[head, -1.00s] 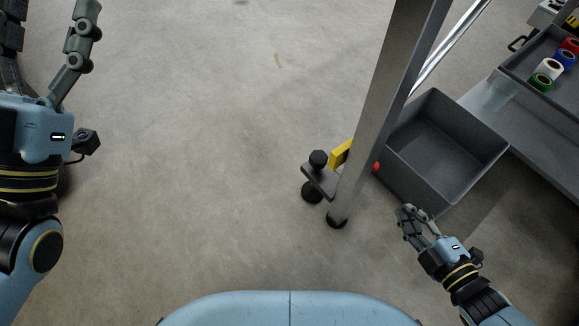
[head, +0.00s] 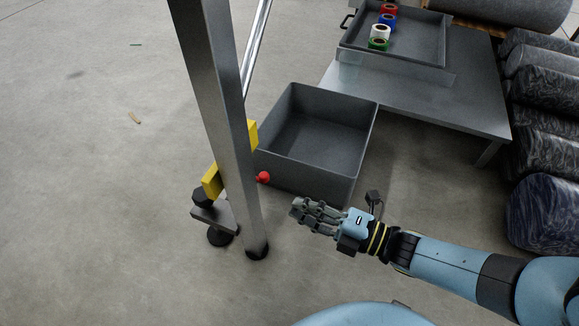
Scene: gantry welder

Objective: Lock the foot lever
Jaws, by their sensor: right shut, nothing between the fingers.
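The foot lever seems to be the part with the red knob (head: 263,177), which sticks out to the right of the grey upright post (head: 226,120) near its foot. A yellow bracket (head: 212,181) shows on both sides of the post. A dark foot plate with a black knob (head: 204,198) stands left of the post, on a round black foot. The post hides the middle of the mechanism. My right gripper (head: 297,209) is shut and empty, to the right of the red knob and apart from it. My left gripper is out of view.
An empty grey bin (head: 315,125) stands on the floor just behind the red knob. A low grey table (head: 440,90) carries a tray (head: 425,35) with several coloured tape rolls. Dark wrapped rolls (head: 545,145) are stacked at right.

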